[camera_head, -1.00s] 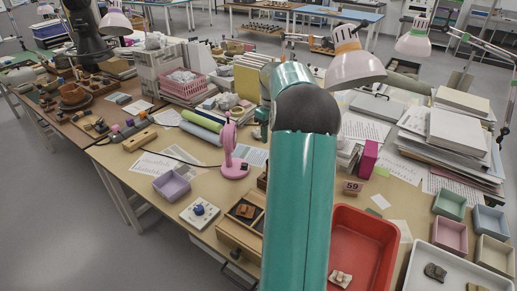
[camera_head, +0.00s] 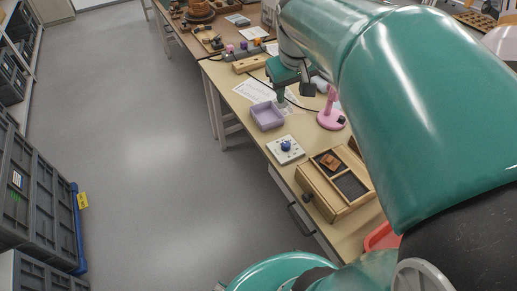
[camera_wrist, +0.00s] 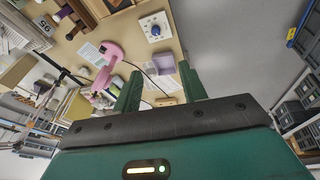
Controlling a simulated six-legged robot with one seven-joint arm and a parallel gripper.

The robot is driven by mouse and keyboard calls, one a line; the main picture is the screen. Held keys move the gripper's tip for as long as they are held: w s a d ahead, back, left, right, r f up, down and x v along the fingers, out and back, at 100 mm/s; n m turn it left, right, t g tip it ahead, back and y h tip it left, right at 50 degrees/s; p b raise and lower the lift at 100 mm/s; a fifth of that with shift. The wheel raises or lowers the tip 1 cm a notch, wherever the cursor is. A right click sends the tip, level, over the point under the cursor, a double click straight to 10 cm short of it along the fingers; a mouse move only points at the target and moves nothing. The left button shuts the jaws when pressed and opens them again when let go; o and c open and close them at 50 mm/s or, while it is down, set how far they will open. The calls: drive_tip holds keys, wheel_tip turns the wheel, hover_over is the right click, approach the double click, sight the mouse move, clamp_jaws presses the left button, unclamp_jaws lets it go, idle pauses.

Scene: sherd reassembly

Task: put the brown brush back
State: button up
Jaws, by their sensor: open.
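I cannot make out a brown brush with certainty in any view. My gripper (camera_head: 281,92) hangs over the far part of the tan table, above a printed sheet and behind the lavender tray. Its two green fingers stand apart in the wrist view (camera_wrist: 160,84), with nothing held between them. A pale wooden block (camera_head: 248,64) lies on the table beyond the gripper. A wooden box with dark compartments (camera_head: 349,205) stands at the near edge and holds a brown piece (camera_head: 330,161). My arm hides the right part of the table.
The lavender tray (camera_head: 267,116), a white pad with a blue knob (camera_head: 286,148) and a pink stand (camera_head: 330,117) are on the table. Part of a red tray (camera_head: 381,237) shows at the near right. Grey crates (camera_head: 38,190) stand at left, with open floor between.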

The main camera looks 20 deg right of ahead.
drive_tip(key=s+a+f+t+y, duration=0.1)
drive_tip(key=s+a+f+t, duration=0.1)
drive_tip(key=s+a, duration=1)
drive_tip(key=shift+a+f+t+y, duration=0.3)
drive_tip(key=shift+a+f+y, duration=0.1)
drive_tip(key=shift+a+f, duration=0.3)
drive_tip(key=shift+d, duration=0.1)
drive_tip(key=shift+c, duration=0.6)
drive_tip(key=shift+d, duration=0.2)
